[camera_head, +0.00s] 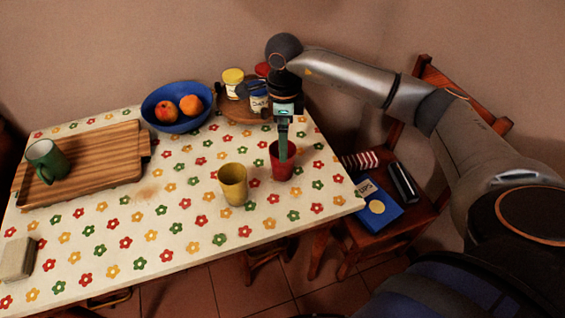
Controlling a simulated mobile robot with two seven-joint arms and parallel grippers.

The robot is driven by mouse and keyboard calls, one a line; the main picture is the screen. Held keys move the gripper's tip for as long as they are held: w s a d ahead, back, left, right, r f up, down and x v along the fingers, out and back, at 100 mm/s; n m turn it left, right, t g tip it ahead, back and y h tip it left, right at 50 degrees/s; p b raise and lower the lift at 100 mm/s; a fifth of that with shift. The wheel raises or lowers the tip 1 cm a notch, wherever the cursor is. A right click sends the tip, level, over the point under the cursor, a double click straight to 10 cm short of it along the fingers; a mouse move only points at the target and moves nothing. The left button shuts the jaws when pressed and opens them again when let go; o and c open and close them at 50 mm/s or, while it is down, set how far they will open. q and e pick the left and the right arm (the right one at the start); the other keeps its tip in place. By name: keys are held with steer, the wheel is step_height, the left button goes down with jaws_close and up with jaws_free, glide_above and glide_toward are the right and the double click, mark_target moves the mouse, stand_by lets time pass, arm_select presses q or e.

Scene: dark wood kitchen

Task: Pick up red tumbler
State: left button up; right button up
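The red tumbler (281,167) stands upright on the flowered tablecloth near the right end of the table. My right gripper (283,152) points straight down over it, and a finger reaches into or just across the tumbler's mouth. The far side of the gripper is hidden, so I cannot tell whether the fingers are spread or pressed on the tumbler's wall. My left gripper is not in the picture.
A yellow tumbler (233,184) stands close to the left. Behind are jars (233,80) on a round wooden board and a blue fruit bowl (172,122). A chair (392,236) holding books stands to the right.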

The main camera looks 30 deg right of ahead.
steer(key=f, duration=0.5)
steer(key=shift+w+f, duration=0.2)
steer(key=shift+f, duration=0.1)
steer(key=c, duration=1.2)
steer(key=shift+r, duration=0.15)
